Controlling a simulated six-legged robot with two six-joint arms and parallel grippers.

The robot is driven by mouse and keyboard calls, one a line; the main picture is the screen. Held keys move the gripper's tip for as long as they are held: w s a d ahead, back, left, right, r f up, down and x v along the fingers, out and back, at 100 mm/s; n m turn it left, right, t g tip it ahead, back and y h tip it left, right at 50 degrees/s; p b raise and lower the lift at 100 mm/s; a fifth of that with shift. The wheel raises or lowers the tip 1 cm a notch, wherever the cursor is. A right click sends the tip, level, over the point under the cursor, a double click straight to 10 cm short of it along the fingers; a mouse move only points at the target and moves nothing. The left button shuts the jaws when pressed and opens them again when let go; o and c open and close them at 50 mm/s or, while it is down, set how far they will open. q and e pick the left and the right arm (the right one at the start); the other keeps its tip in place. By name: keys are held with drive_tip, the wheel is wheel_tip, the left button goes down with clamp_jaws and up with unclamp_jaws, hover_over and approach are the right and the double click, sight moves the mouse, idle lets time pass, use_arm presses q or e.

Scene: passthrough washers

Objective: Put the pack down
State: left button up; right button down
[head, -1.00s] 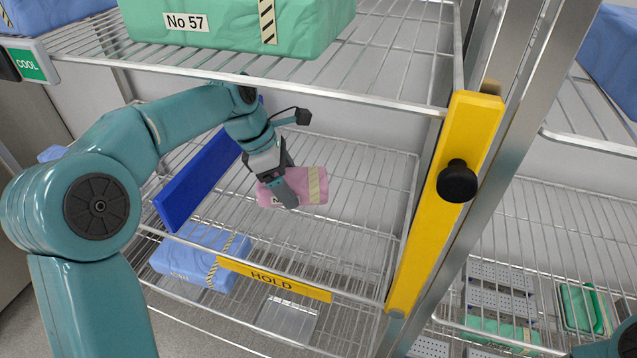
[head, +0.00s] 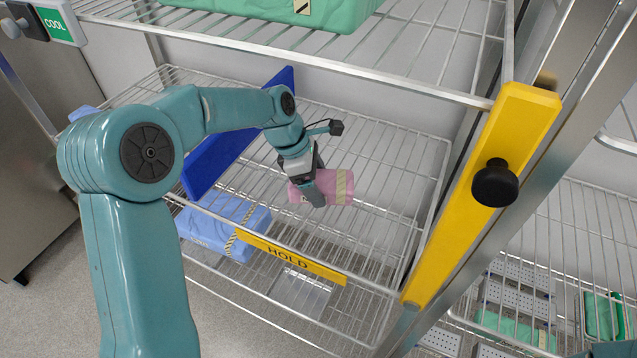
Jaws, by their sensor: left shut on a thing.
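The pink pack (head: 338,188) has a striped tape band at its right end and a partly hidden label. My left gripper (head: 313,190) is shut on its left part. The pack is over the wire shelf (head: 390,190) that carries the yellow HOLD strip (head: 290,259). I cannot tell whether it touches the wires. My right gripper is not in view.
A blue divider (head: 235,140) stands on the shelf left of the pack. A yellow upright with a black knob (head: 494,182) is at right. A blue pack (head: 215,230) lies lower left. Shelf right of the pink pack is clear.

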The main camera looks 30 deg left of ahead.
use_arm(q)
drive_tip(key=shift+w+a+f, duration=0.1)
drive_tip(key=shift+w+f, duration=0.05)
drive_tip(key=shift+f, duration=0.35)
drive_tip(key=shift+w+a+f, duration=0.1)
drive_tip(key=shift+f, duration=0.4)
drive_tip(key=shift+s+r, duration=0.15)
drive_tip(key=shift+s, duration=0.05)
drive_tip(key=shift+w+d+f, duration=0.1)
drive_tip(key=shift+d+f, duration=0.05)
drive_tip(key=shift+f, duration=0.1)
drive_tip(key=o, duration=1.1)
drive_tip(key=shift+r, duration=0.3)
drive_tip(key=v, duration=0.7)
drive_tip(key=shift+r, duration=0.15)
